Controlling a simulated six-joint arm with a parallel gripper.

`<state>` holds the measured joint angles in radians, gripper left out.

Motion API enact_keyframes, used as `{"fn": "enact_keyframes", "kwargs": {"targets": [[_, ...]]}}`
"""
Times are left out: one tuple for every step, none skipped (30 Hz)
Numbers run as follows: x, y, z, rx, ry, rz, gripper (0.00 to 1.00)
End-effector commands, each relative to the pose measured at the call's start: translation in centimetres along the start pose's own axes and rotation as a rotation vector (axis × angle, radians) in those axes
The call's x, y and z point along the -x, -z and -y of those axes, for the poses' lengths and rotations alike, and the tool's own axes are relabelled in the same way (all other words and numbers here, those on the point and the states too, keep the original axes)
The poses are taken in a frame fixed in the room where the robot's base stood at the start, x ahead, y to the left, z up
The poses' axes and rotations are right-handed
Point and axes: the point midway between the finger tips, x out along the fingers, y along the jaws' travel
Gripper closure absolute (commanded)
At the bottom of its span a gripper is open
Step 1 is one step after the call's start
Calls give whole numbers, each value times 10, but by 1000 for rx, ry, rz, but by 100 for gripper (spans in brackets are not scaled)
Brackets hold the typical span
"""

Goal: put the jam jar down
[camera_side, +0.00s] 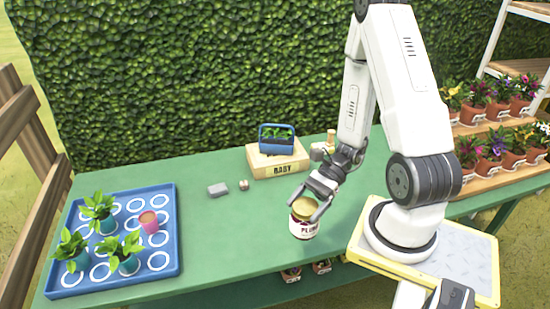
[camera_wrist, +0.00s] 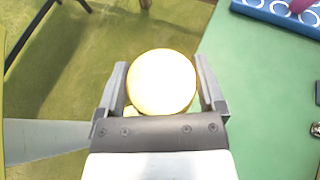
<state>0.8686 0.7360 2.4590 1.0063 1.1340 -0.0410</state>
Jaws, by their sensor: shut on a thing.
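The jam jar (camera_side: 304,229) has a gold lid and a white label reading "PLUM". My gripper (camera_side: 312,203) is shut on it near its lid and holds it upright near the table's front edge. In the wrist view the round pale lid (camera_wrist: 161,82) sits between the two fingers of my gripper (camera_wrist: 162,85), with grass behind it and the green table to the right. I cannot tell how far the jar's base is above the table, or whether it is past the edge.
The green table (camera_side: 230,235) has free room in its middle. A blue tray (camera_side: 172,235) with potted seedlings and a pink pot stands at left. Flower pots (camera_side: 472,112) fill shelves at right.

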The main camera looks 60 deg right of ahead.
Motion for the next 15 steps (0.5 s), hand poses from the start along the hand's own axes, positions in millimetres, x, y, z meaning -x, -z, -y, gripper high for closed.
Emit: {"fn": "enact_keyframes", "kwargs": {"targets": [[-4,-2,8,2,-2,-1,100],[-6,-2,12,1,-3,-2,100],[-9,-4,19,0,0,-3,100],[-11,-4,24,0,1,-5,100],[-14,-6,29,-1,2,-5,100],[-18,-7,36,-2,5,-6,100],[-21,-9,41,-1,5,-6,100],[-24,-10,46,-2,8,-5,100],[-28,-13,52,-3,9,-3,100],[-31,-15,57,-2,11,-2,100],[-34,-16,62,-2,13,-1,100],[-38,-19,67,-3,15,1,100],[-41,-21,71,-3,16,2,100],[-43,-22,74,-3,18,4,100],[-47,-25,79,-2,20,6,100]]}}
